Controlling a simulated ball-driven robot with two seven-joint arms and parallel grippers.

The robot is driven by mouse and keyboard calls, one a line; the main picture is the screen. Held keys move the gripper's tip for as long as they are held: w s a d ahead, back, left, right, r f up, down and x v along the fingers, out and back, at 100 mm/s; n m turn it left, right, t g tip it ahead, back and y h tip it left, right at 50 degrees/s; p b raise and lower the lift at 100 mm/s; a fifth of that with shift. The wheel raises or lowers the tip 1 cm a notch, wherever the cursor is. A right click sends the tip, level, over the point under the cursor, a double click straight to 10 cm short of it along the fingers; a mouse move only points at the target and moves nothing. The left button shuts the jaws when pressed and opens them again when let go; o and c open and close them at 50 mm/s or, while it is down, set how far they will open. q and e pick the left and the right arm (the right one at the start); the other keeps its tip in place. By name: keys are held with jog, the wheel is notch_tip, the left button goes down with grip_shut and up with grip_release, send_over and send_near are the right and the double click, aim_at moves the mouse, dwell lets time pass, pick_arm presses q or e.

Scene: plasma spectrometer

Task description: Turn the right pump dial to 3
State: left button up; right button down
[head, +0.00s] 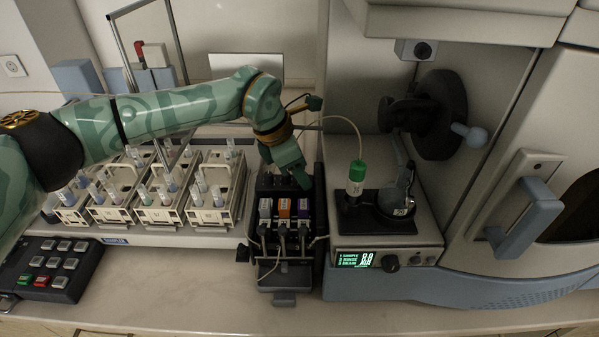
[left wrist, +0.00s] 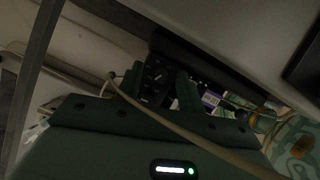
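The black pump unit (head: 270,195) stands in the middle of the bench, with grey, orange and purple-labelled cartridges in its front. My left gripper (head: 297,180) reaches down over its back part in the head view. In the left wrist view the fingers of my left gripper (left wrist: 161,88) stand apart, with a dark panel bearing small white marks (left wrist: 156,80) beyond them. I see nothing held between them. The pump dials cannot be made out clearly; the gripper and the dark housing hide that area. My right gripper is in neither view.
The spectrometer (head: 500,200) stands close on the right, with a lit display (head: 354,260) and a dark knob (head: 390,263). Racks of sample tubes (head: 208,210) are on the left. A keypad (head: 50,268) lies at front left. A thin tube crosses near the gripper.

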pick_arm(q)
grip_shut()
jog(key=shift+m, duration=0.3)
jog(key=shift+f+m+g+b, duration=0.1)
jog(key=shift+m+g+b, duration=0.2)
jog(key=shift+b, duration=0.1)
jog(key=m+b, duration=0.1)
jog(key=m, duration=0.1)
jog(key=m+g+b, duration=0.1)
jog(key=shift+w+f+m+b, duration=0.1)
jog(key=shift+w+m+b, duration=0.1)
jog(key=shift+m+b, duration=0.2)
jog(key=m+g+b, duration=0.1)
jog(key=m+b, duration=0.1)
jog(key=m, duration=0.1)
jog(key=shift+w+g+b, duration=0.1)
jog(key=shift+g+b, duration=0.2)
jog(key=shift+b, duration=0.1)
jog(key=shift+m+y+b, duration=0.3)
jog(key=shift+m, duration=0.1)
